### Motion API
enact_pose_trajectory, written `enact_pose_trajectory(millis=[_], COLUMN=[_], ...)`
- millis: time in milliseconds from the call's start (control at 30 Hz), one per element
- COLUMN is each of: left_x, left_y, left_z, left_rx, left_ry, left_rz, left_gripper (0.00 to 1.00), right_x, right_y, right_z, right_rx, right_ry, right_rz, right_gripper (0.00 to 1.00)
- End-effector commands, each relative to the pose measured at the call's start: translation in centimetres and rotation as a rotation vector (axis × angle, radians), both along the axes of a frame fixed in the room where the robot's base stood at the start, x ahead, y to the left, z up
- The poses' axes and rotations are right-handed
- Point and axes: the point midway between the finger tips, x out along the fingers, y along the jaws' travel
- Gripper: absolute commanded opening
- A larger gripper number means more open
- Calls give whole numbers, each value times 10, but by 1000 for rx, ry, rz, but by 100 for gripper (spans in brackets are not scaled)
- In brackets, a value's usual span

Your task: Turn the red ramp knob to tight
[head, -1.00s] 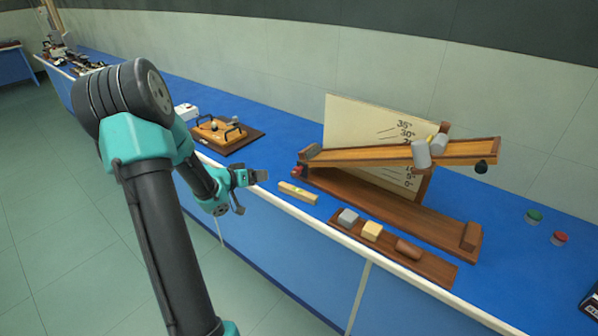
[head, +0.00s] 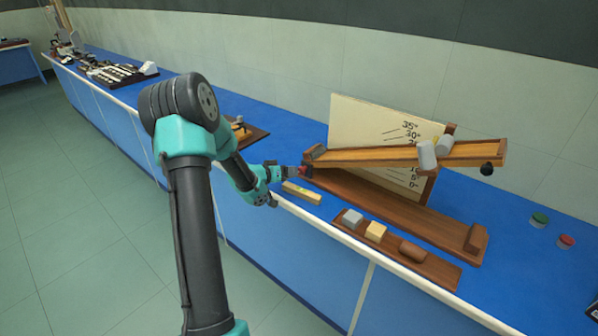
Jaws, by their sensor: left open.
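The wooden ramp (head: 380,156) slopes up to the right in front of an angle board (head: 362,122) with degree marks. The red knob (head: 303,172) is a small red spot at the ramp's lower left end, partly hidden by my gripper. My left gripper (head: 286,183) is open at the knob's left side, with its upper finger close to it. I cannot tell whether finger and knob touch, and no tight or loose mark is legible. My right gripper is out of view.
A wooden tray (head: 434,268) with several blocks lies in front of the ramp base (head: 400,215). A grey cylinder (head: 427,156) is on the ramp. Green (head: 539,219) and red (head: 566,241) capped items stand at right.

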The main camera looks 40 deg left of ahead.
Motion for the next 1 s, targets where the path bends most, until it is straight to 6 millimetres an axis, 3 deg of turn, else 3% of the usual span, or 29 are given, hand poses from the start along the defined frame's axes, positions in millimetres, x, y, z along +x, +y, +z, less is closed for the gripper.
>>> enact_pose_trajectory(millis=[200,400,767,1000], left_x=[35,55,59,59], left_y=[-5,-6,-6,-6], left_z=[-13,-20,-21,-21], left_rx=[-2,0,-1,-1], left_ry=[0,0,1,1], left_rz=[-2,0,1,1], left_gripper=[60,60,60,38], right_x=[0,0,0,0], right_y=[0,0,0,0], right_z=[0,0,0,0], right_rx=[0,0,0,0], right_ry=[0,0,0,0], right_rz=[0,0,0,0], right_gripper=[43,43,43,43])
